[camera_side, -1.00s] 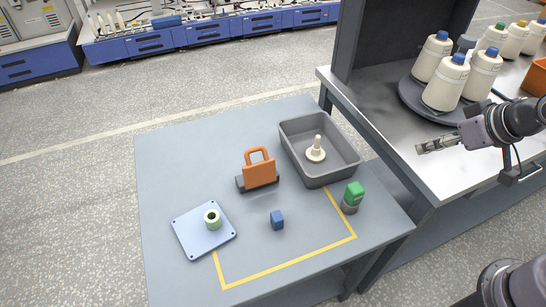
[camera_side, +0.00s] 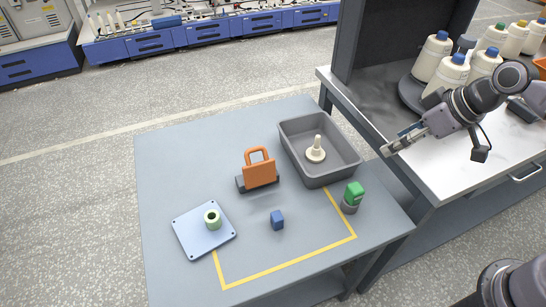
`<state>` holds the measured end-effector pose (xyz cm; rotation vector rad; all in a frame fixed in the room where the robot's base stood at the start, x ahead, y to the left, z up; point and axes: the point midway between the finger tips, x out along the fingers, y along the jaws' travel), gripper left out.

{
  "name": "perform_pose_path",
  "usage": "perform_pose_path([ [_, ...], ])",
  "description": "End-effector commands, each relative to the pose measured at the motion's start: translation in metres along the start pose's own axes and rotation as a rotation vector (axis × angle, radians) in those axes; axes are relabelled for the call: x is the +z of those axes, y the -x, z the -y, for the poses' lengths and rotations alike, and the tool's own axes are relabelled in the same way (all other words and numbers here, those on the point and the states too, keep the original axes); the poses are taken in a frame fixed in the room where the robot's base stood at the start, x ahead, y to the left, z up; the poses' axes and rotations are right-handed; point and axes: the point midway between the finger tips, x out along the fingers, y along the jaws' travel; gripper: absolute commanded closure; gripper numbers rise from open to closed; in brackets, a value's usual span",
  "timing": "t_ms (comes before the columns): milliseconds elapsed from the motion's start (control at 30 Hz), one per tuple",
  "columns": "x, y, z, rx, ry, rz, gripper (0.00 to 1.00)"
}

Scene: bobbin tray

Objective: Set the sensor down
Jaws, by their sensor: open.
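My gripper (camera_side: 388,149) is open at the upper right, above the near edge of the metal bench and to the right of the grey tray. I see nothing held between its fingers. No part is plainly marked as the sensor. A green-topped grey cylinder (camera_side: 353,196) stands upright at the right of the table. A small blue block (camera_side: 277,220) stands near the table's middle. An orange handled piece (camera_side: 259,174) stands at a dark block (camera_side: 241,184).
The grey tray (camera_side: 332,183) holds a cream bobbin (camera_side: 316,150). Yellow tape (camera_side: 290,265) marks an area of the table (camera_side: 170,160). The table's far left is clear.

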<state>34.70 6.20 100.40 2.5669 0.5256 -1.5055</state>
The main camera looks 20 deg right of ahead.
Motion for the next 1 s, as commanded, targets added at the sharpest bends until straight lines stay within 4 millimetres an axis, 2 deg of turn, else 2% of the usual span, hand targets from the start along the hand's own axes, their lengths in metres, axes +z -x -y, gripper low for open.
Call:
perform_pose_path([
  [200,-0.030,-0.035,0.030,-0.186,0.188,0.021,0.40],
  [500,-0.057,-0.087,0.074,-0.454,0.464,-0.022,0.40],
  [767,-0.064,-0.133,0.113,-0.684,0.708,-0.134,0.40],
  [1000,-0.055,-0.170,0.144,-0.872,0.915,-0.288,0.40],
])
